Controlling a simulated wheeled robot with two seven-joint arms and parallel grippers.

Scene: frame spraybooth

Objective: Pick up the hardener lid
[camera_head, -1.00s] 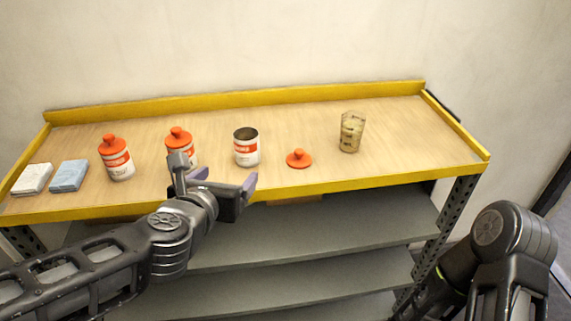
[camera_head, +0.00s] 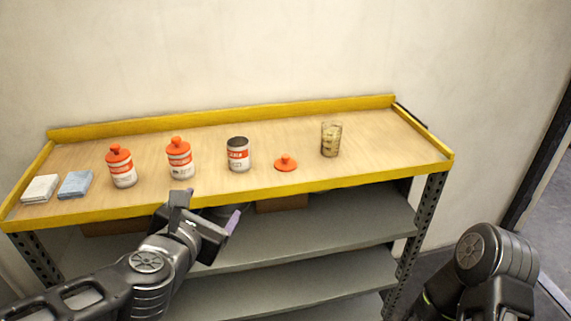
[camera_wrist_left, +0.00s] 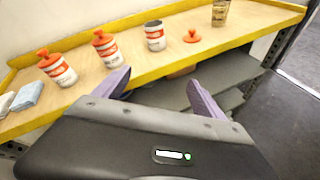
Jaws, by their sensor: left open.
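An orange lid with a round knob (camera_head: 286,163) lies on the wooden bench top, right of an uncapped white and orange can (camera_head: 238,155). The lid also shows in the left wrist view (camera_wrist_left: 192,37). My left gripper (camera_head: 212,205) is open and empty, in front of the bench's front edge and lower left of the lid. In the left wrist view its two purple fingers (camera_wrist_left: 160,88) are spread apart with nothing between them. My right arm shows at the lower right of the head view, but its gripper is out of the picture.
Two cans with orange lids (camera_head: 122,167) (camera_head: 180,159) stand left of the open can. A clear cup (camera_head: 331,139) stands right of the lid. White and blue folded cloths (camera_head: 75,184) lie at the left. The bench has a raised yellow rim (camera_head: 330,182) and grey shelves (camera_head: 300,237) below.

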